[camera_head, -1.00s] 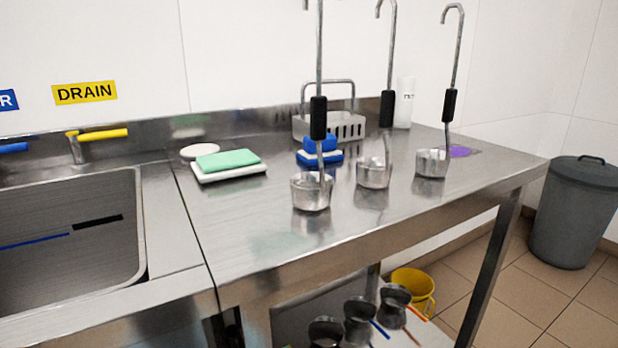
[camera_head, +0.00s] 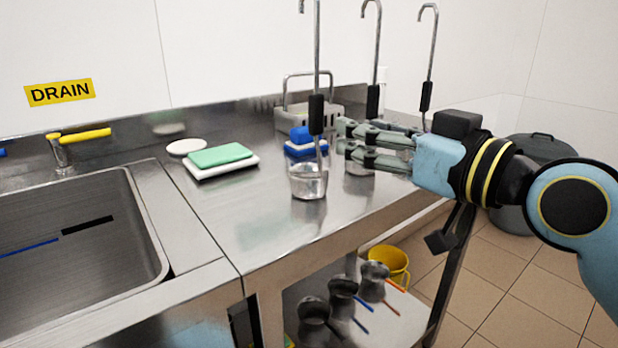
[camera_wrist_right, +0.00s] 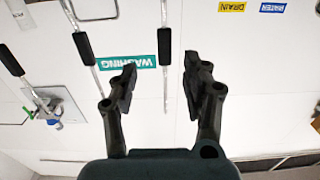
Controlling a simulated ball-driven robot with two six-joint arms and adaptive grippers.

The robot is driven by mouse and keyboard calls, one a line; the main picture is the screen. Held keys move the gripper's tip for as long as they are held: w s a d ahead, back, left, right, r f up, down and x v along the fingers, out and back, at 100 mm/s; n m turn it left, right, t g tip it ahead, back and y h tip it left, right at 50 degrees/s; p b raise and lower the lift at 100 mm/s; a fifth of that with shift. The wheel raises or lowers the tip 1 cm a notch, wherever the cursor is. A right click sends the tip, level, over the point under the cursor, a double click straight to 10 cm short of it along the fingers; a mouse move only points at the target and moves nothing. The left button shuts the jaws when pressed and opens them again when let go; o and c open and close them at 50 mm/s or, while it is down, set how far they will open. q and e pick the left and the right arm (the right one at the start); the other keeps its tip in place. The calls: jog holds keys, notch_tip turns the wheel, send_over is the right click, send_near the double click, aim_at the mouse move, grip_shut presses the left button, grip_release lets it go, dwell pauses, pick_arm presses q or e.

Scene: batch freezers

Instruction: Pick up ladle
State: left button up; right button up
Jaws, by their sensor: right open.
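Three steel ladles with black grips and hooked tops stand upright on the steel counter (camera_head: 270,225). The left ladle (camera_head: 308,182) is nearest, its cup in full view. The middle ladle (camera_head: 373,103) has its cup partly behind my right gripper. The right ladle (camera_head: 426,96) has its cup hidden behind that gripper. My right gripper (camera_head: 344,138) is open and empty, its fingertips pointing left, just right of the left ladle's handle. In the right wrist view, inverted, one ladle handle (camera_wrist_right: 164,68) shows in line with the gap between the fingers (camera_wrist_right: 160,82). My left gripper is out of view.
A green sponge (camera_head: 219,155) on a white tray, a white disc (camera_head: 187,147) and a blue-and-white brush (camera_head: 303,146) lie on the counter. A wire-handled metal basket (camera_head: 293,101) stands behind. The sink (camera_head: 80,240) is left. The counter's front left is clear.

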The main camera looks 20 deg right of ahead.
aim_at(319, 114)
jog(key=x, duration=0.5)
jog(key=shift+w+a+r, duration=0.2)
jog(key=shift+r, duration=0.15)
jog(key=x, duration=0.5)
jog(key=shift+a+r, duration=0.15)
jog(key=shift+a, duration=0.05)
jog(key=shift+s, duration=0.1)
grip_shut()
